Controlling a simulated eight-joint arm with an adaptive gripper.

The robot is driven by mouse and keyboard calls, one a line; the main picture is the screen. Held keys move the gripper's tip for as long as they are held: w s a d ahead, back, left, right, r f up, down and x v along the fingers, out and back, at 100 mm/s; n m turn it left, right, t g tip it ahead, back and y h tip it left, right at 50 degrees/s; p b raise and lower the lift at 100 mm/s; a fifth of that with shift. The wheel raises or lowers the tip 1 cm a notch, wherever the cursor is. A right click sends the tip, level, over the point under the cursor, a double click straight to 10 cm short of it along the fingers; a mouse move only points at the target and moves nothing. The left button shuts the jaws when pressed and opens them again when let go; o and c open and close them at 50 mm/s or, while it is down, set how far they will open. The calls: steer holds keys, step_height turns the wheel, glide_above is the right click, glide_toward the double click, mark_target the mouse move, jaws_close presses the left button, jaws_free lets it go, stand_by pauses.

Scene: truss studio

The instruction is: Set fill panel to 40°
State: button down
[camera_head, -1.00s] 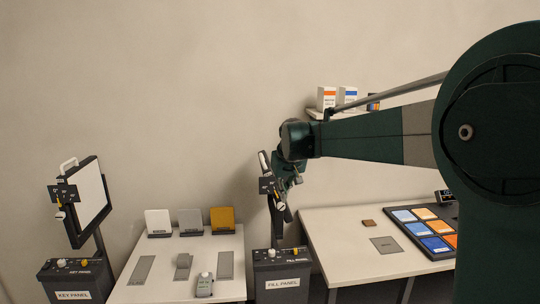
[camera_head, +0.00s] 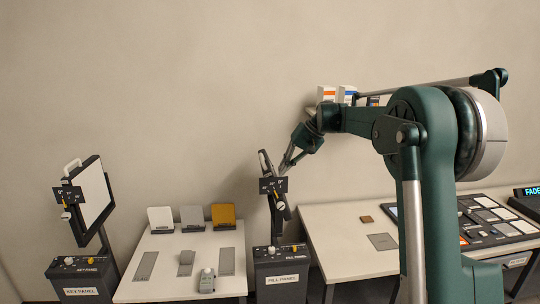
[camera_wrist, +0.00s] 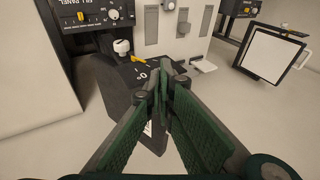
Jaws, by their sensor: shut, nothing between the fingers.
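The fill panel (camera_head: 265,168) stands in the middle of the head view, nearly edge-on, on a post above a dark box labelled FILL PANEL (camera_head: 280,268). Its dark angle plate (camera_head: 273,186) appears to read 0°. My gripper (camera_head: 287,166) is shut and empty, just right of the panel's upper part.
The key panel (camera_head: 93,195) stands at the left. A white table (camera_head: 160,265) between them carries three small cards. The right table (camera_head: 335,250) holds a brown block (camera_head: 366,219), a grey pad (camera_head: 382,241) and a control board (camera_head: 500,229). The wall shelf above holds boxes (camera_head: 327,93).

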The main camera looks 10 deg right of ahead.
steer(key=w+d+r+y+p, duration=0.5)
steer(key=w+d+r, duration=0.2)
steer(key=w+r, duration=0.1)
steer(key=shift+w+g, duration=0.4)
steer(key=shift+w, duration=0.05)
steer(key=p+x, duration=0.3)
steer(key=x, duration=1.1)
steer(key=shift+r, duration=0.2)
steer(key=shift+a, duration=0.1)
